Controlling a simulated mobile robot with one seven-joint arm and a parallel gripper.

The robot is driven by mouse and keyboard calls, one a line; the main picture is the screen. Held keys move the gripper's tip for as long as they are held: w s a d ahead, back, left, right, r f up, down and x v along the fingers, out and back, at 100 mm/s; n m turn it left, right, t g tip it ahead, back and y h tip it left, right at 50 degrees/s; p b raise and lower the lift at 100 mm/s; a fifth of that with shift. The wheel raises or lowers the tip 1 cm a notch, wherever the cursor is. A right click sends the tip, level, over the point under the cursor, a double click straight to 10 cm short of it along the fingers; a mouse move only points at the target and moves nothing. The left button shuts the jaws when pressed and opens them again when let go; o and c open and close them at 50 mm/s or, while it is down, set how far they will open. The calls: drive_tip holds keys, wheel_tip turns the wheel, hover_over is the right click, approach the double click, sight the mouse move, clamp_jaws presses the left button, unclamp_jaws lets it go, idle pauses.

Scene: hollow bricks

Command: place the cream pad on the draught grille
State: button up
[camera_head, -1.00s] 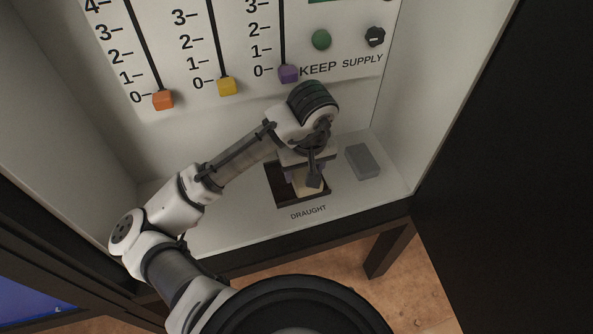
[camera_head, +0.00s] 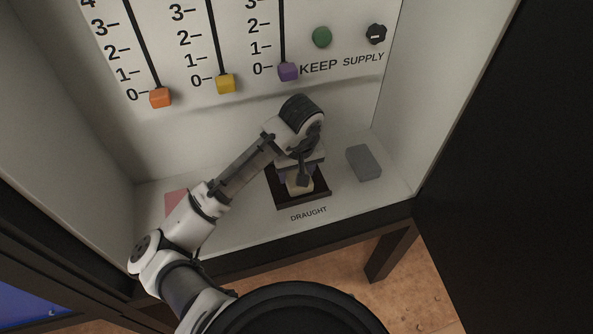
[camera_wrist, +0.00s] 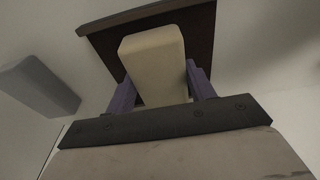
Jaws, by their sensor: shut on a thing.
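The cream pad (camera_head: 300,189) is a pale block between my gripper's fingers, over the dark square draught grille (camera_head: 317,201). In the wrist view the cream pad (camera_wrist: 153,58) sticks out past the purple fingers, with the dark grille (camera_wrist: 203,32) behind it. My gripper (camera_head: 299,183) points down and is shut on the pad; its fingers also show in the wrist view (camera_wrist: 160,86). I cannot tell whether the pad touches the grille or is a little above it. My wrist hides the grille's back part.
A grey block (camera_head: 364,162) lies on the pale shelf right of the grille. A pink pad (camera_head: 175,201) lies at the left, partly behind my arm. Orange (camera_head: 160,98), yellow (camera_head: 226,84) and purple (camera_head: 288,72) sliders sit on the back panel. The shelf's side walls enclose the space.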

drive_tip(key=shift+f, duration=0.15)
drive_tip(key=o, duration=1)
drive_tip(key=r+p, duration=0.1)
drive_tip(key=r, duration=0.3)
drive_tip(key=s+r, duration=0.1)
drive_tip(key=r, duration=0.3)
drive_tip(key=r+p, duration=0.1)
drive_tip(key=r, duration=0.3)
drive_tip(key=shift+s+d+r+p, duration=0.1)
drive_tip(key=shift+s+d+p, duration=0.2)
drive_tip(key=shift+s, duration=0.05)
